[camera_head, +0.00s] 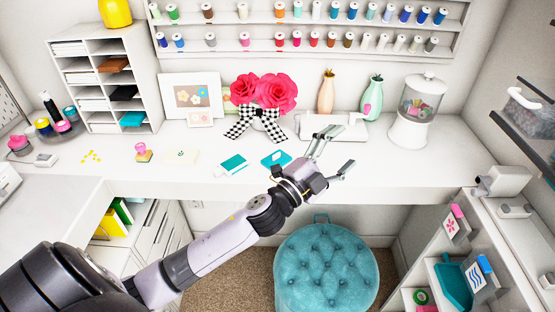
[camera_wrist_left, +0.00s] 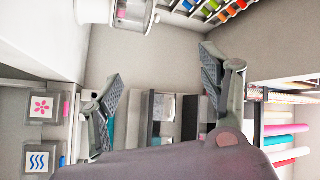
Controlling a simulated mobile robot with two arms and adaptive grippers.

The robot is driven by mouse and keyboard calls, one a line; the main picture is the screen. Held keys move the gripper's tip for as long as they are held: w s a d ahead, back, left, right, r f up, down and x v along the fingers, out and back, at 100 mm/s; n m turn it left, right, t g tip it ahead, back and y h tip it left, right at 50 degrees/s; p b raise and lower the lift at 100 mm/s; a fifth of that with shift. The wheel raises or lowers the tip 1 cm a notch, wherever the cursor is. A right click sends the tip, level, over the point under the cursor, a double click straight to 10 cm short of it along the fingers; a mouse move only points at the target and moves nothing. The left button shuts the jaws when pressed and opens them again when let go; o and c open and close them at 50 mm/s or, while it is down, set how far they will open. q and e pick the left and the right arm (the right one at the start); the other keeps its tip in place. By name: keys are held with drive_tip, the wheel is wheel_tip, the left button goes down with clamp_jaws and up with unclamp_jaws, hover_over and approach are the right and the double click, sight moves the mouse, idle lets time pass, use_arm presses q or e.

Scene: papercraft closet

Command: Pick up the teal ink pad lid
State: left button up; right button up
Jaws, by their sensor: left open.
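Two flat teal pieces lie on the white desk (camera_head: 330,185). The left one is a teal rectangle with a pale edge (camera_head: 233,163). The other is a teal piece with a small pale mark (camera_head: 276,158), just left of my left gripper. I cannot tell for certain which one is the ink pad lid. My left gripper (camera_head: 338,148) is open and empty over the desk, to the right of both pieces. Its two spread fingers also show in the left wrist view (camera_wrist_left: 160,80), with nothing between them. Neither teal piece can be made out in that view. My right gripper is not in view.
A vase of pink roses (camera_head: 263,91) with a checked bow stands behind the teal pieces. A white device (camera_head: 340,128) and a clear-topped dispenser (camera_head: 410,130) stand at the back right. A teal tufted stool (camera_head: 325,265) is below the desk. A pink-handled stamp (camera_head: 142,152) stands left.

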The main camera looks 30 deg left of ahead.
use_arm(q)
drive_tip(key=d+r+m+g+h, duration=0.4)
drive_tip(key=d+r+m+h, duration=0.25)
drive_tip(key=m+h, duration=0.35)
drive_tip(key=m+g+y, duration=1.1)
drive_tip(key=m+y, duration=0.2)
drive_tip(key=y, duration=0.1)
approach(276, 154)
drive_tip(key=f+p, duration=0.1)
drive_tip(key=w+d+f+p, duration=0.1)
drive_tip(key=shift+w+g+y+p, duration=0.25)
drive_tip(key=shift+g+y+p, duration=0.05)
drive_tip(key=shift+p, duration=0.1)
drive_tip(key=shift+w+f, duration=0.25)
drive_tip(key=shift+f, duration=0.35)
drive_tip(key=shift+f+p, duration=0.25)
drive_tip(key=shift+p, duration=0.15)
drive_tip(key=p+x, duration=0.2)
drive_tip(key=x, duration=0.1)
drive_tip(key=shift+w+f, duration=0.1)
drive_tip(key=shift+f, duration=0.25)
drive_tip(key=shift+w+f, duration=0.2)
drive_tip(key=shift+f, duration=0.3)
drive_tip(key=c, duration=1.4)
